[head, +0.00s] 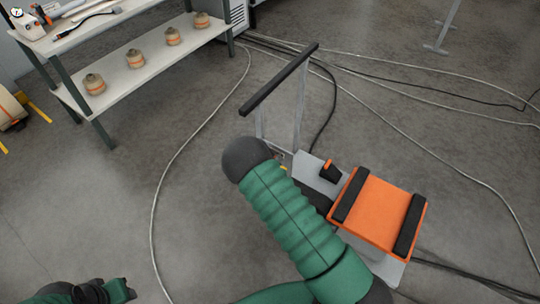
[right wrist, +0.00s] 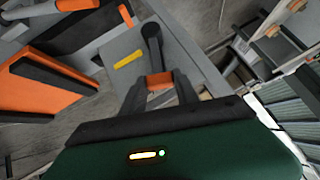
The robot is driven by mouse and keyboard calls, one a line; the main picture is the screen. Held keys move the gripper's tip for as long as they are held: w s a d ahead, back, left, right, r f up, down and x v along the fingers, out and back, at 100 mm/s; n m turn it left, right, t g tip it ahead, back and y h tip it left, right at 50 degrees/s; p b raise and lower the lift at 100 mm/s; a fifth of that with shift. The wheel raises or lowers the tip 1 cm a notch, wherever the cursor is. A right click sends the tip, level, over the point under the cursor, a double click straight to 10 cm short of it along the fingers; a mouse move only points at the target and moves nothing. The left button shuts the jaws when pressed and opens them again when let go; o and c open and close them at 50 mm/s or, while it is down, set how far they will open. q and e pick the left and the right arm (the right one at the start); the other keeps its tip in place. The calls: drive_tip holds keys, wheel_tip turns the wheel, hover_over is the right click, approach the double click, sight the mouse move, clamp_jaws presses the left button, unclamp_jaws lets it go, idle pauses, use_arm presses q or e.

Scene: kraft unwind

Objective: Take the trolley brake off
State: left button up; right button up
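The trolley (head: 319,170) is a grey platform with an upright frame and black push bar (head: 280,78). In the right wrist view, a black brake lever (right wrist: 152,45) with an orange grip (right wrist: 158,80) sits on its grey plate beside a yellow mark (right wrist: 128,60). My right gripper (right wrist: 159,84) has a finger on each side of the orange grip and appears shut on it. In the head view my right arm hides the lever and this gripper. My left gripper (head: 120,291) is at the bottom left, away from the trolley; its opening is unclear.
An orange case (head: 378,212) with black bands lies on the trolley, near a black and orange knob (head: 330,171). Cables (head: 192,135) cross the grey floor. A two-level bench (head: 150,52) holding several round parts stands at the upper left. Floor between bench and trolley is otherwise open.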

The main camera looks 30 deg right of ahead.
drive_tip(key=o, duration=0.4)
drive_tip(key=shift+w+f, duration=0.1)
drive_tip(key=shift+f, duration=0.05)
drive_tip(key=shift+o, duration=0.2)
drive_tip(key=p+v, duration=0.2)
drive_tip(key=v, duration=1.5)
drive_tip(key=shift+a+f, duration=0.1)
